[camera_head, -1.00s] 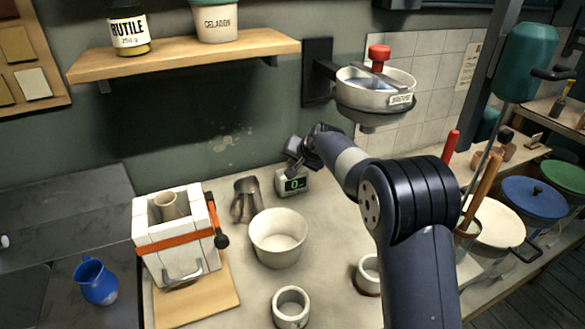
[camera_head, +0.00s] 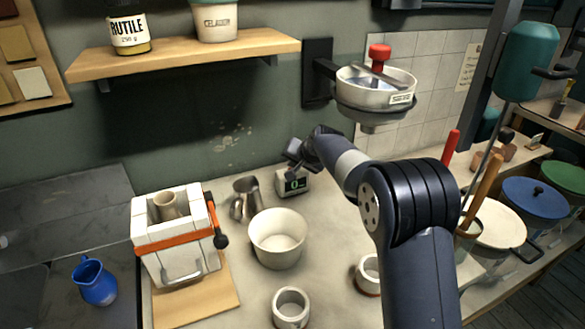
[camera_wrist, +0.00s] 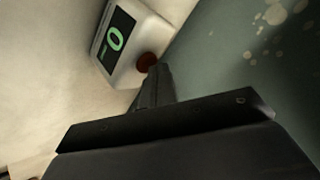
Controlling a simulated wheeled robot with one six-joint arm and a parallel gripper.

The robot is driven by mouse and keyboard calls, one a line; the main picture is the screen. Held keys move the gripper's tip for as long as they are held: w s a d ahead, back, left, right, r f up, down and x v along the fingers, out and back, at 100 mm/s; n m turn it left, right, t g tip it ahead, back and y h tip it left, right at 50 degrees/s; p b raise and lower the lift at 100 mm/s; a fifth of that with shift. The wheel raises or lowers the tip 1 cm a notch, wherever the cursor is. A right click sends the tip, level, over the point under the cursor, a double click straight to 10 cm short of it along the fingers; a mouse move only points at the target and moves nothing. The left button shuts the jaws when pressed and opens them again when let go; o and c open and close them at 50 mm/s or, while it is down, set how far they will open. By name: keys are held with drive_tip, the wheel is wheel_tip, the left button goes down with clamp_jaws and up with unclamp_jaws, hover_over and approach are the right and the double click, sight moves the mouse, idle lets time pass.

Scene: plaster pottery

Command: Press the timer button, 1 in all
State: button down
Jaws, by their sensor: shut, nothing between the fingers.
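The timer (camera_head: 293,183) is a small pale box with a dark screen showing a green 0, standing at the back of the worktop near the wall. In the wrist view the timer (camera_wrist: 122,42) shows large at the top, with a dark red round button (camera_wrist: 146,62) on its top face. My gripper (camera_head: 296,152) is just above the timer in the head view. In the wrist view its shut fingertips (camera_wrist: 158,72) are right beside the button; I cannot tell whether they touch it. Nothing is between the fingers.
A metal pitcher (camera_head: 245,198) and a white bowl (camera_head: 278,238) stand left of and in front of the timer. A wall-mounted hopper (camera_head: 375,92) hangs above right.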

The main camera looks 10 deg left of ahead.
drive_tip(key=shift+r+p, duration=0.55)
drive_tip(key=shift+r, duration=0.25)
drive_tip(key=shift+r+p, duration=1.9)
drive_tip(key=shift+r, duration=0.7)
drive_tip(key=shift+f, duration=0.1)
